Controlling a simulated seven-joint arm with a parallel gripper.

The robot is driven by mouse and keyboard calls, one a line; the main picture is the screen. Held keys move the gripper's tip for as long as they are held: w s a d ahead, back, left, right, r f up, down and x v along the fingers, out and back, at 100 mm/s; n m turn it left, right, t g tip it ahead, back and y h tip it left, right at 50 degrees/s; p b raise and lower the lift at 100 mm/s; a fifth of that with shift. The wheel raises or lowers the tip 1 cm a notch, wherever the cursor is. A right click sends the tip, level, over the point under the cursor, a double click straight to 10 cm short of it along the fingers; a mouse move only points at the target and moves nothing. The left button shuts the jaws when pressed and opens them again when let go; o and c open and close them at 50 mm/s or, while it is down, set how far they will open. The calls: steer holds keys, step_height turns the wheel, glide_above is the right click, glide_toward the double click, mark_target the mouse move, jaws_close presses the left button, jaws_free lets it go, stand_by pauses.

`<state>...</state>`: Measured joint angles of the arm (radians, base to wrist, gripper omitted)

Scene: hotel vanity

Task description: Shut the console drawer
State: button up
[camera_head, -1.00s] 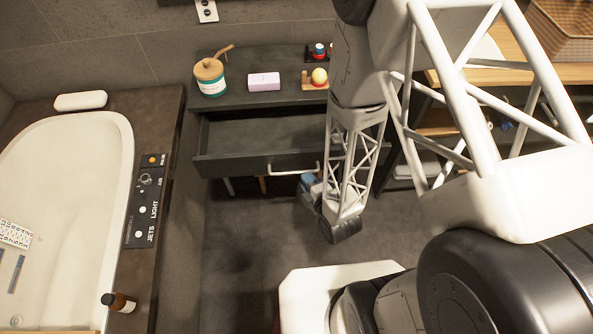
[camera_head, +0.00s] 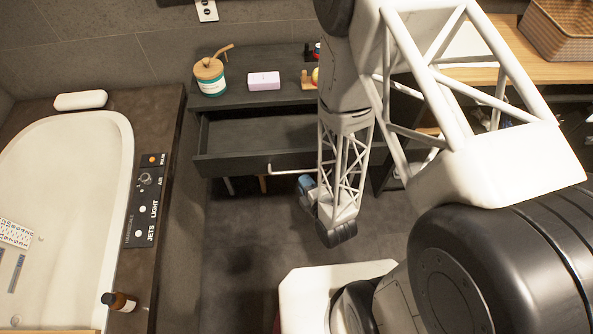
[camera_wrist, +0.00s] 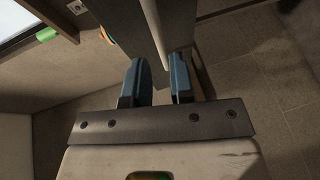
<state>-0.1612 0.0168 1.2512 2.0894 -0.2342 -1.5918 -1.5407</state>
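The console drawer (camera_head: 232,164) is pulled out from the dark console (camera_head: 241,98), and its inside looks empty where visible. Its pale bar handle (camera_head: 290,172) runs along the front; the arm covers the right end. My gripper (camera_head: 305,188) is just in front of and below the handle's right part. In the wrist view, the two blue fingers of my gripper (camera_wrist: 160,80) stand apart with a gap. The drawer front (camera_wrist: 125,28) and handle (camera_wrist: 153,28) reach toward that gap. I cannot tell whether the fingers touch them.
A jar with a wooden lid (camera_head: 210,78) and a pink box (camera_head: 263,81) stand on the console top. A bathtub (camera_head: 70,200) lies at the left, and a wooden shelf with a basket (camera_head: 560,35) at the right. The floor before the drawer is clear.

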mark_target(296, 171)
steer(key=shift+x, duration=3.1)
jaws_close()
